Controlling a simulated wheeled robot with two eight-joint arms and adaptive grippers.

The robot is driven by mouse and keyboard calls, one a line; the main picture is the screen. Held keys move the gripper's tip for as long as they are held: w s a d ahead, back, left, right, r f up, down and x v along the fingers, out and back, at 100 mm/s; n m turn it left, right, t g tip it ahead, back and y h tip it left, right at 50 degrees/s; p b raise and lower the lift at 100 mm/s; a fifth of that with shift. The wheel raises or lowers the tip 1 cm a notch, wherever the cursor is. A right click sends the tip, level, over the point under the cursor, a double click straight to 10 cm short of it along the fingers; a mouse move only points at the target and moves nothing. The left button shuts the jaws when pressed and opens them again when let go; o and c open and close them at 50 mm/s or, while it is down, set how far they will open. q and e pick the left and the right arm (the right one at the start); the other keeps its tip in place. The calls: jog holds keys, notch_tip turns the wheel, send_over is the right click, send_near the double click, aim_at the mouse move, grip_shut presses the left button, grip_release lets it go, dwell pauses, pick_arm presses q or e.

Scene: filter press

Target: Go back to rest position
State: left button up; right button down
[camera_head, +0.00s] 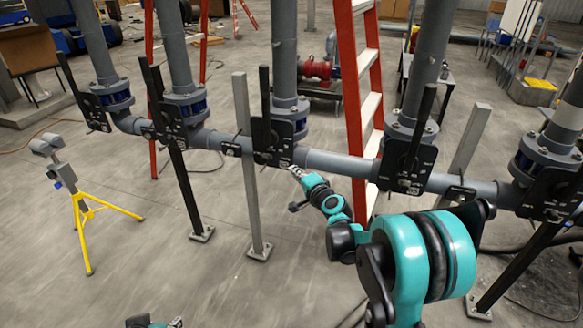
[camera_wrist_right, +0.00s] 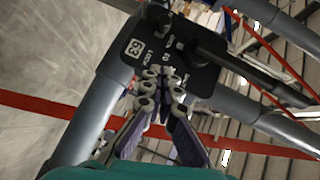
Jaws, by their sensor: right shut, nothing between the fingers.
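My right arm, teal and black, reaches in from the lower right in the head view. Its gripper (camera_head: 297,172) is at the grey horizontal pipe, just below the middle valve's black plate (camera_head: 272,142). In the right wrist view my right gripper (camera_wrist_right: 162,80) is shut and empty, its fingertips close in front of the black valve plate (camera_wrist_right: 150,45) with a white number label. I cannot tell whether they touch it. A small part of my left gripper (camera_head: 174,322) shows at the bottom edge of the head view; its fingers are too cut off to judge.
The grey horizontal pipe (camera_head: 335,163) with several black-levered valves crosses the view on floor posts. A yellow tripod (camera_head: 90,210) stands at the left. A red ladder (camera_head: 352,90) stands behind the pipe.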

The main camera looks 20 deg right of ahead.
jog(key=s+a+r+n+g, duration=0.15)
jog(key=s+a+n, duration=0.25)
jog(key=s, duration=0.4)
jog(key=s+a+r+n+g, duration=0.1)
jog(key=s+a+n+g, duration=0.25)
jog(key=s, duration=0.55)
jog(key=s+d+f+n+g+h, duration=0.1)
jog(key=s+f+n, duration=0.2)
jog(key=s, duration=0.7)
jog(key=s+d+f+n+g+h, duration=0.1)
jog(key=s+d+f+n+g, duration=0.1)
jog(key=s, duration=0.9)
jog(key=shift+s+f+n+g+h, duration=0.35)
jog(key=shift+f+n, duration=0.3)
jog(key=shift+f, duration=0.3)
